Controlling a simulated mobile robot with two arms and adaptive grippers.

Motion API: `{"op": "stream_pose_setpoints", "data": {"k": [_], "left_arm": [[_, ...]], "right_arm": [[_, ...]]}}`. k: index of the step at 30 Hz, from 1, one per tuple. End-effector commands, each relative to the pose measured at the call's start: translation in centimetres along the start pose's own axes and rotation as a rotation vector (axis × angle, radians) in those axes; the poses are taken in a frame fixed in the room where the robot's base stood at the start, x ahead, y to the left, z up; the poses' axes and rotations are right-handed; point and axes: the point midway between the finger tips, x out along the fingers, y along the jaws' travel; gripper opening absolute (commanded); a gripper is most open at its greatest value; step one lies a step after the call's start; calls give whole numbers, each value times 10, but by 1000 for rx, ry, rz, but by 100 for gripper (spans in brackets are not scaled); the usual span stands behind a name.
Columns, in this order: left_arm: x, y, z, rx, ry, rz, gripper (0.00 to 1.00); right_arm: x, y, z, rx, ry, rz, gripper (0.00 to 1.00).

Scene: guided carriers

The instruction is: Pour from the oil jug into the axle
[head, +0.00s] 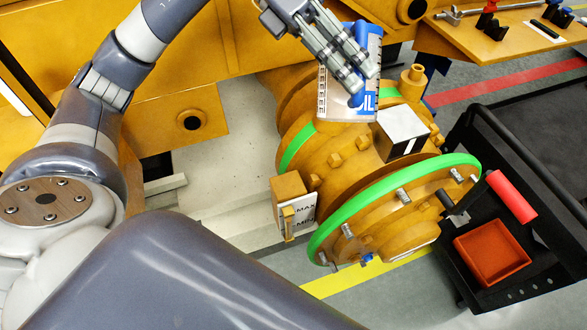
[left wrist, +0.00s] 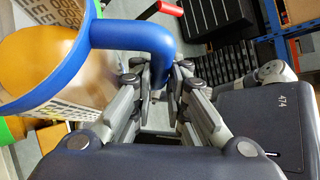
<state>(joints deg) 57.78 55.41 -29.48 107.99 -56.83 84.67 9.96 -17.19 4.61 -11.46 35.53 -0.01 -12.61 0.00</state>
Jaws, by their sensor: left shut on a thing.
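The oil jug (head: 345,103) is white and blue with lettering. It shows over the axle (head: 335,160), a large orange housing with green rings. My left gripper (head: 362,80) is shut on its blue handle. In the left wrist view, the handle (left wrist: 128,34) runs between the fingers (left wrist: 170,85), and amber shows inside the jug's blue rim (left wrist: 45,97). A short orange filler neck (head: 412,80) stands on the axle right of the jug. No stream of oil shows. My right gripper is not in view.
A gauge marked MAX and MIN (head: 302,212) sits on the axle's near left side. A silver box (head: 402,133) is on the axle's top. An orange shelf with tools (head: 485,38) is behind.

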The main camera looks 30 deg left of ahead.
Motion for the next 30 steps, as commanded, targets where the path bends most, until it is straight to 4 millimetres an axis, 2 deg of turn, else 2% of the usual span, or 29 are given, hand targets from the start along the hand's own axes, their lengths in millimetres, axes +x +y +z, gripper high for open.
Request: {"op": "stream_pose_setpoints", "data": {"k": [7,19,30], "left_arm": [[0,0,0,10,-4,6,0],[22,17,-22,191,-4,187,0],[23,17,-22,215,-4,213,0]], "right_arm": [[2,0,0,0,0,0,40],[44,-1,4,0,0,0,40],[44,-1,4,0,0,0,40]]}}
